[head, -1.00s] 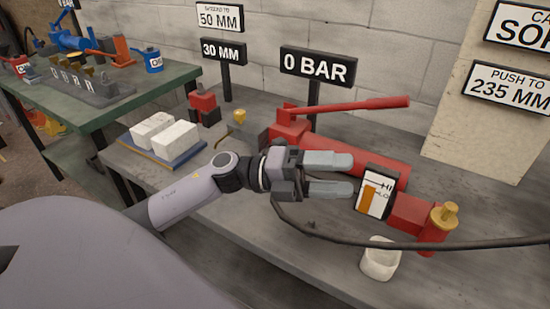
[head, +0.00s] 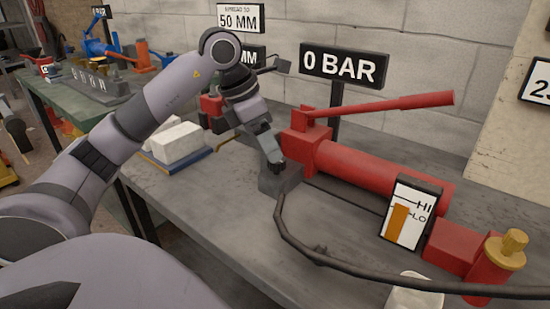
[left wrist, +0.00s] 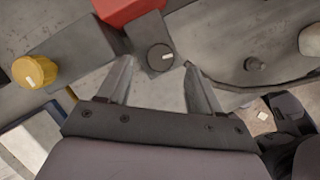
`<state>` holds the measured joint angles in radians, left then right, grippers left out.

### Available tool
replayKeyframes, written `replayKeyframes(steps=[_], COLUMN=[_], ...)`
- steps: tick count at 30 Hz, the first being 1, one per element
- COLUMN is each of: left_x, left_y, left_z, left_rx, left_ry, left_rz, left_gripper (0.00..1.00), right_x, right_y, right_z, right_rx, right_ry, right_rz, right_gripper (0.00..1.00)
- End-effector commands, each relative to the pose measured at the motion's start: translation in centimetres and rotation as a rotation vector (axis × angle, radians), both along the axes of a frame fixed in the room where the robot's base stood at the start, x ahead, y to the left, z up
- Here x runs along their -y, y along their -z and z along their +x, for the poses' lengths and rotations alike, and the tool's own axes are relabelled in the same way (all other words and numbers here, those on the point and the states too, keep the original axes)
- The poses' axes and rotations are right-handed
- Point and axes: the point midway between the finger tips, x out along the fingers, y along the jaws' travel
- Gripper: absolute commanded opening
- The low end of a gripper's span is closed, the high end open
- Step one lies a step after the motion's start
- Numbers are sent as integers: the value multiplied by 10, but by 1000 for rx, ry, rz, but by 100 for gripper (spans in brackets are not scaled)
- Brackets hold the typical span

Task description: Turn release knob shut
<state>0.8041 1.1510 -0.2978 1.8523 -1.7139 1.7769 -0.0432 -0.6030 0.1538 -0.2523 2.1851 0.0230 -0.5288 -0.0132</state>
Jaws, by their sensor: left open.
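The hand pump is a red cylinder (head: 380,172) with a red lever on top, lying on the grey bench. A grey block (head: 281,180) sits at its left end. In the left wrist view a dark round knob (left wrist: 161,57) with a white mark is on this block, between my fingertips and slightly beyond them. My left gripper (head: 274,160) points down over the block, and it also shows in the left wrist view (left wrist: 160,68). It is open and empty, with no clear contact on the knob. In the head view the gripper hides the knob. My right gripper is in neither view.
A yellow knob (left wrist: 35,72) stands nearby. A black hose (head: 320,255) curves from the block across the bench. The level gauge (head: 411,213), a brass-coloured cap (head: 506,250) and a white cup (head: 414,293) are at the right. The 0 BAR sign (head: 344,66) stands behind.

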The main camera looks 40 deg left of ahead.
Motion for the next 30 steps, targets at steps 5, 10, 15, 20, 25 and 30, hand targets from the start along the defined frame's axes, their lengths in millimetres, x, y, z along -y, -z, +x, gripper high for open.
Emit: replayKeyframes(steps=[5,10,15,20,25,30], left_x=[6,7,8,8,8,8], left_y=[26,34,34,34,34,34], left_z=[9,12,13,13,12,13], left_rx=[0,0,1,1,1,1], left_ry=[1,1,1,1,2,13], left_rz=[-3,-2,-3,-3,-3,-3], left_gripper=[65,65,65,39,9,9], right_x=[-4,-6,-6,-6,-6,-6], right_y=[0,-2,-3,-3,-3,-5], right_z=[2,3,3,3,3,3], right_rx=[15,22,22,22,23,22], right_ry=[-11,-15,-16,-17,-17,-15], right_rz=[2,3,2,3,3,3], right_gripper=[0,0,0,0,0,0])
